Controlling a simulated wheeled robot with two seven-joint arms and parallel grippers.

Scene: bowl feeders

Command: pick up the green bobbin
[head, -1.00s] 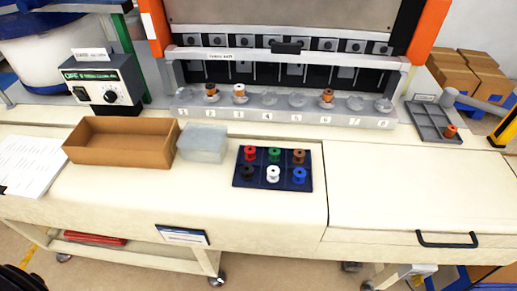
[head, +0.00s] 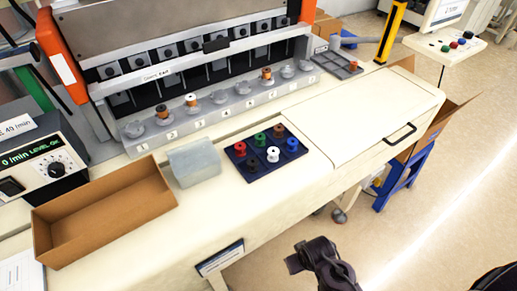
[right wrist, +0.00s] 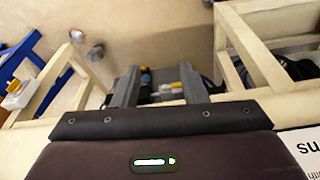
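The green bobbin (head: 260,139) stands in the back row of a dark blue tray (head: 249,179) on the bench. It is between the red bobbin (head: 240,149) and the brown bobbin (head: 279,130). In front of them are the black bobbin (head: 252,163), white bobbin (head: 273,154) and blue bobbin (head: 292,144). My right gripper (right wrist: 157,88) shows in the right wrist view with its two fingers apart and nothing between them. It is away from the bobbin, which that view does not show. A dark part of my arm shows at the bottom of the head view. My left gripper is not seen.
An open brown box (head: 105,213) and a translucent block (head: 195,163) stand left of the tray. The feeder row (head: 215,112) is behind, with copper and white bobbins on some cups. A bare bench panel (head: 360,115) with a black handle (head: 399,135) lies right.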

